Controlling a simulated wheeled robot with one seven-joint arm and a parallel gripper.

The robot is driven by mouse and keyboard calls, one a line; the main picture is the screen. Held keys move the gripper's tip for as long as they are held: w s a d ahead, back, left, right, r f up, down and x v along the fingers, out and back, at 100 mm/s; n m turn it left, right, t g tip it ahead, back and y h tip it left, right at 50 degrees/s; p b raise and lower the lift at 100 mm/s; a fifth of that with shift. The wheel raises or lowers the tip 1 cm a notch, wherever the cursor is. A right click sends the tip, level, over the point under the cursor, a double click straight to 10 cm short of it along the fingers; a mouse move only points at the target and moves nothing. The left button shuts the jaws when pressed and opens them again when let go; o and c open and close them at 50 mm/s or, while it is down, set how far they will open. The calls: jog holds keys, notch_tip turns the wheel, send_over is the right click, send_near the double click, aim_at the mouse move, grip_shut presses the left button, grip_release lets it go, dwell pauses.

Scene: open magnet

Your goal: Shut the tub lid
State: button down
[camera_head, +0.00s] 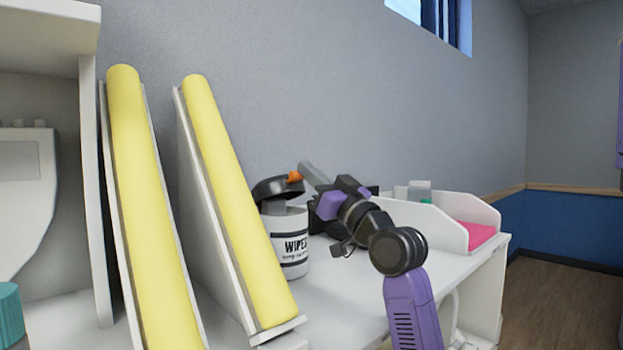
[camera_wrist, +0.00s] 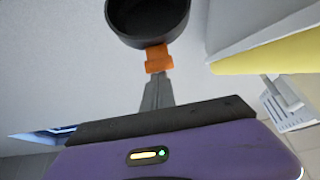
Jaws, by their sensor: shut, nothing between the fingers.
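The white wipes tub (camera_head: 290,243) stands upright on the white counter, with dark lettering on its front. Its black lid (camera_head: 278,187) is tilted up above the rim, partly open. The lid also shows in the wrist view (camera_wrist: 148,18) as a dark round cup at the top. My gripper (camera_head: 296,177) is shut, with its orange fingertips at the lid's right edge. In the wrist view the orange tips (camera_wrist: 158,60) are at the lid's rim and appear to touch it. Nothing is held between the fingers.
Two yellow padded boards (camera_head: 150,210) (camera_head: 238,200) lean left of the tub, the nearer one close beside it. A white tray (camera_head: 455,235) with a pink-red inside stands at the right. Dark items sit behind my arm. The counter (camera_head: 340,290) in front is clear.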

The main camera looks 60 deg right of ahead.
notch_tip(320, 180, down, 9)
jog(key=s+b, duration=0.2)
jog(key=b, duration=0.3)
jog(key=shift+a, duration=0.35)
jog(key=s+a+p, duration=0.1)
jog(key=s+a, duration=0.3)
jog(key=s, duration=1.1)
jog(key=shift+s+r, duration=0.2)
jog(key=shift+r, duration=0.15)
